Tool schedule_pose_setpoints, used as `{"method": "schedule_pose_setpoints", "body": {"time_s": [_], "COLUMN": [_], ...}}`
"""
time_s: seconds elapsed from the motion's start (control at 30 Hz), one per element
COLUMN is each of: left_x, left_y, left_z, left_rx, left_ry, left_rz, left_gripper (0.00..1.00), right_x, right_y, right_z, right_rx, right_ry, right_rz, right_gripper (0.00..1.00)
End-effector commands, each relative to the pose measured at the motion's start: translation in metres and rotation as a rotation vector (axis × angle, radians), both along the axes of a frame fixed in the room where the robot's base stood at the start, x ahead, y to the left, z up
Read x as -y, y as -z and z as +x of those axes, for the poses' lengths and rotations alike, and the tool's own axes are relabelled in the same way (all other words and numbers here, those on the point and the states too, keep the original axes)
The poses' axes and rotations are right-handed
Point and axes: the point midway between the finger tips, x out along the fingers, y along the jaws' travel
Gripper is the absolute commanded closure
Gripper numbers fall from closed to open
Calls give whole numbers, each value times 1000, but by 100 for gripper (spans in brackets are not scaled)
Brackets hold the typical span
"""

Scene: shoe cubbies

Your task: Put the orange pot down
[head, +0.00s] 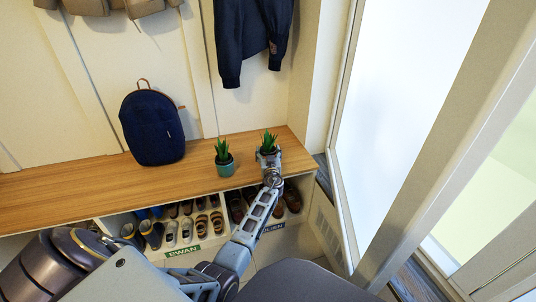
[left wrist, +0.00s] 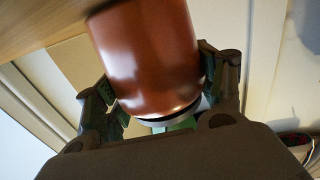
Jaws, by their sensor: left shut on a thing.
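The orange pot (left wrist: 145,60) fills the middle of the left wrist view, between the two fingers of my left gripper (left wrist: 158,95). In the head view my left gripper (head: 268,158) is at the right end of the wooden bench (head: 90,190), with the pot's green spiky plant (head: 269,140) showing above it. The gripper hides most of the pot there. I cannot tell whether the pot's base touches the bench top. My right gripper is not in view.
A teal pot with a similar plant (head: 224,160) stands on the bench just left of my gripper. A dark blue backpack (head: 152,128) stands further left. Shoes (head: 185,230) fill the cubbies below. A dark jacket (head: 250,40) hangs behind. Bare bench lies between backpack and teal pot.

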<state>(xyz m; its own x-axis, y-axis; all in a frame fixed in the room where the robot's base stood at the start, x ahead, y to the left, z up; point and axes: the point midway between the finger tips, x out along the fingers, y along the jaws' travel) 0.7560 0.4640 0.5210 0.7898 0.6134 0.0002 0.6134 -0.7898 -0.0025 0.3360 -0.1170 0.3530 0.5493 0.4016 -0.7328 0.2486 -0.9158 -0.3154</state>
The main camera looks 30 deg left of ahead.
Motion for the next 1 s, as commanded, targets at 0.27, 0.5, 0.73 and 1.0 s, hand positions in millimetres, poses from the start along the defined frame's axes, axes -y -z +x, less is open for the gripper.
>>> {"method": "schedule_pose_setpoints", "body": {"time_s": [0.27, 0.5, 0.73, 1.0], "left_x": [0, 0, 0, 0], "left_y": [0, 2, 2, 0], "left_z": [0, 0, 0, 0], "left_rx": [2, 0, 0, 0], "left_ry": [0, 0, 0, 0], "left_rz": [1, -1, -1, -2], "left_gripper": [59, 9, 9, 9], "right_x": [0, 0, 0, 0], "right_y": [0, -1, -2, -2], "right_z": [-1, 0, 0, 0], "right_rx": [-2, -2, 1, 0], "right_ry": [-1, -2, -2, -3], "right_rz": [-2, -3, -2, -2], "right_gripper": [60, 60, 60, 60]}}
